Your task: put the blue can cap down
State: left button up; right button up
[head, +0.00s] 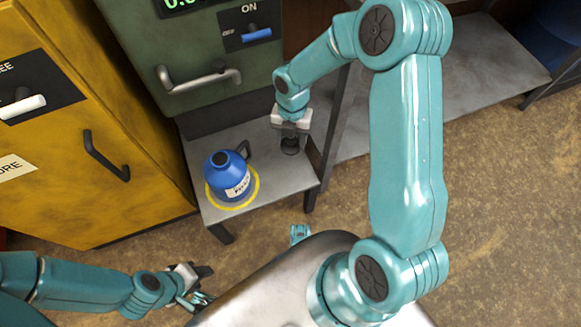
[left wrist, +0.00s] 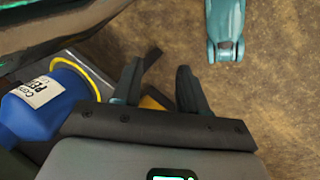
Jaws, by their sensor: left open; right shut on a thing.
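The blue can (head: 222,172) stands upright inside a yellow ring on a small grey side table (head: 215,212). Its top opening looks dark and uncovered, and a dark handle is on its right. It also shows in the left wrist view (left wrist: 36,105), at the left. My right gripper (head: 291,137) is over the table, right of the can, shut on the small dark cap (head: 290,147). The cap is low over the tabletop; I cannot tell whether it touches. My left gripper (head: 205,284) is open and empty, low in front of the table; its spread fingers show in the left wrist view (left wrist: 157,85).
A yellow cabinet (head: 75,150) with a dark handle stands left of the table. A green cabinet (head: 190,60) with an ON switch stands behind it. A grey bench (head: 465,85) is to the right. Tabletop between can and cap is clear.

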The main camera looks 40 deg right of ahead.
notch_tip(320, 180, down, 11)
jog(key=b, duration=0.3)
jog(key=shift+r+b, duration=0.15)
jog(key=shift+b, duration=0.15)
notch_tip(320, 180, down, 4)
jog(key=shift+f+b, duration=0.1)
jog(key=shift+b, duration=0.85)
pick_arm(q)
jog(key=shift+n+t, duration=0.3)
jog(key=f, duration=0.3)
jog(key=w+a+f, duration=0.1)
jog(key=f, duration=0.1)
jog(key=shift+f, duration=0.3)
pick_arm(e)
jog(key=o, duration=1)
pick_arm(q)
jog(key=shift+w+f, duration=0.1)
